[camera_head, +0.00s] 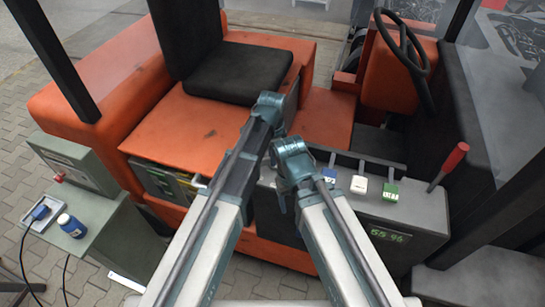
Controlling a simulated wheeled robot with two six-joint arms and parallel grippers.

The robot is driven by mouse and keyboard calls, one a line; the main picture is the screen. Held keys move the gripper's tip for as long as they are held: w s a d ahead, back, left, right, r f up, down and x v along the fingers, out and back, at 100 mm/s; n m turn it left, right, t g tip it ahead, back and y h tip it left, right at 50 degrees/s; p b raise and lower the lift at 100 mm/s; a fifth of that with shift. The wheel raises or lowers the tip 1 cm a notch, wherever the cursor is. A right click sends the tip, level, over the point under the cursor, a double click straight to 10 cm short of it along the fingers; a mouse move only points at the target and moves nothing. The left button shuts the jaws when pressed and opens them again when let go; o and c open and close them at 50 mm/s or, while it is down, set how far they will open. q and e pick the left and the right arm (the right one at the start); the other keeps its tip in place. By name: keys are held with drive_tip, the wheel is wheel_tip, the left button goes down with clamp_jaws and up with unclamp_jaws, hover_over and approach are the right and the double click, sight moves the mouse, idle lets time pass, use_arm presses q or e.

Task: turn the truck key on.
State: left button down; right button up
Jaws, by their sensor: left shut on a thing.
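The orange truck (170,130) fills the middle of the view, with a black seat (240,75) and a steering wheel (402,45). Its grey panel (340,215) has a green display (390,234), and blue, white and green blocks on top. I cannot make out the truck key; my arms cover the left part of the panel. My left gripper (272,156) is mostly hidden between my arms, low beside the seat base. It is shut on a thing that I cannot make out. My right arm reaches to the panel's left part, and its gripper is hidden.
A red-knobbed lever (449,163) rises at the panel's right end. Dark posts stand at left and right. A grey cabinet (100,225) at left carries a blue bottle (71,226) and a blue plug (40,212) with a cable.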

use_arm(q)
drive_tip(key=shift+m, duration=0.4)
drive_tip(key=c, duration=0.9)
unclamp_jaws()
wheel_tip(320, 180, up, 14)
drive_tip(key=p, duration=1.4)
drive_tip(key=shift+f, duration=0.1)
